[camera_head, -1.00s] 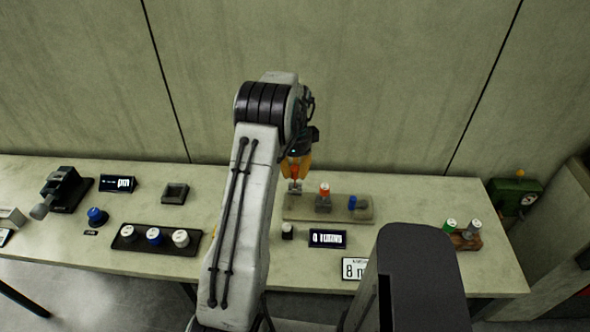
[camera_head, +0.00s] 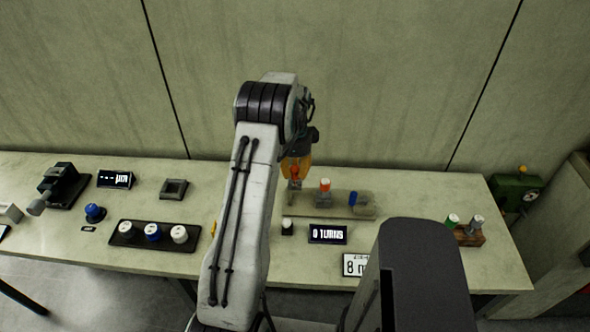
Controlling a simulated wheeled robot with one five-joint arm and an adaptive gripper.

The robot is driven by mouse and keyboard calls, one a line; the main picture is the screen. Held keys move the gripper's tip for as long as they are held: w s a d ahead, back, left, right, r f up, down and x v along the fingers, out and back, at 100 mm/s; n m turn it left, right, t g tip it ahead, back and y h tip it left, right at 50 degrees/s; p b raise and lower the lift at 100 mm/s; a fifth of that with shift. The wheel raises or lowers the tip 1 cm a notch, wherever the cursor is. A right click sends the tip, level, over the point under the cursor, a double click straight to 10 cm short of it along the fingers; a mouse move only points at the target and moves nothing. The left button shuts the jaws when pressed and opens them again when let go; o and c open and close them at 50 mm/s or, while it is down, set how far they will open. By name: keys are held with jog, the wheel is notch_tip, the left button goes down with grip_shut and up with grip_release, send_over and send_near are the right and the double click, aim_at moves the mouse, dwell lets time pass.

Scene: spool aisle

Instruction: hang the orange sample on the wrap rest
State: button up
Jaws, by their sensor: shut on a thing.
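My gripper (camera_head: 296,175) has orange-yellow fingers and is at the left end of a low grey-tan board (camera_head: 352,211), partly behind my arm. It is shut on a small red-orange piece (camera_head: 295,171), which looks like the orange sample. A small grey part shows just below it; I cannot tell whether they touch. A white-topped orange spool (camera_head: 325,185) stands upright on a grey block on the board, just right of my gripper. A blue part (camera_head: 353,199) sits farther right on the board. I cannot tell which fixture is the wrap rest.
A display reading "0 TURNS" (camera_head: 327,234) and a small black block (camera_head: 287,227) stand in front of the board. A dark tray (camera_head: 125,242) with white-topped spools lies left. A brown rack (camera_head: 469,236) with green and grey spools stands right.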

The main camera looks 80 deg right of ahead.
jog(key=shift+f+b, duration=0.95)
jog(key=shift+f, duration=0.45)
jog(key=o, duration=1)
notch_tip(320, 180, up, 12)
jog(key=shift+r, duration=0.1)
